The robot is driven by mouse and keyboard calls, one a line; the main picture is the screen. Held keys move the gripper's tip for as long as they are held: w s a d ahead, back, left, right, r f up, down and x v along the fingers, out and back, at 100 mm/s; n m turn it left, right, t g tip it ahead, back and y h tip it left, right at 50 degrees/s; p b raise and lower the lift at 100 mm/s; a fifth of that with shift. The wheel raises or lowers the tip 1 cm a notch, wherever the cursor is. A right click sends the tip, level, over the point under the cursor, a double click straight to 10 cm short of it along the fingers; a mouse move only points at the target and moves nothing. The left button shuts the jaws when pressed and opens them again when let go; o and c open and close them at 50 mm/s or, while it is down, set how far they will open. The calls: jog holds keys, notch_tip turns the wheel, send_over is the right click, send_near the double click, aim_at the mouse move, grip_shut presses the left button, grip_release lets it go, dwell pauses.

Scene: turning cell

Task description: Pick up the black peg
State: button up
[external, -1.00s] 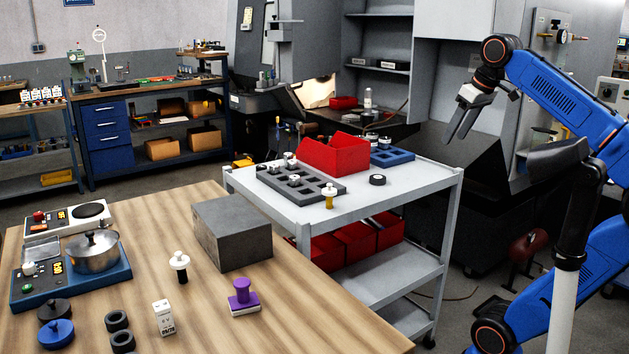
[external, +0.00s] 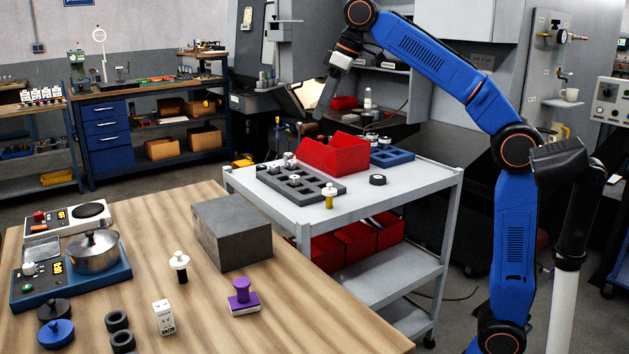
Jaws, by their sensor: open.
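The black peg (external: 182,275) stands upright on the wooden table (external: 150,225), with a white collar and knob on top and a dark lower part. It is left of the dark grey block (external: 235,232) and touches nothing that I can see. My gripper (external: 319,115) is open and empty, pointing down. In the picture it is above the red bin on the cart, well up and to the right of the peg. Its fingers are seen nearly edge-on, so the gap between them is hard to see.
A purple stamp-like part (external: 243,297) and a white battery-like block (external: 164,318) stand near the peg. A pot (external: 95,255) is at the left. The cart (external: 385,205) carries a red bin (external: 337,157), a grey tray (external: 325,194) and a yellow-and-white peg (external: 329,200).

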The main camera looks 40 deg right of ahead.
jog(key=a+f+n+g, duration=0.1)
jog(key=a+f+n, duration=0.1)
jog(key=a, duration=0.9)
jog(key=a+f+n, duration=0.2)
jog(key=a, duration=0.8)
jog(key=n+g+y, duration=0.1)
jog(key=n, duration=0.2)
send_over(177, 258)
jog(key=s+d, duration=0.3)
jog(key=d, duration=0.2)
notch_tip(177, 258, down, 6)
jog(key=r, duration=0.1)
jog(key=x, duration=0.7)
jog(key=d+x, duration=0.1)
jog(key=x, duration=0.7)
jog(key=d+x, duration=0.1)
jog(key=x, duration=0.6)
jog(key=shift+s+a+f, duration=0.1)
jog(key=shift+s+f, duration=0.1)
jog(key=shift+f, duration=0.35)
jog(key=c, duration=1.3)
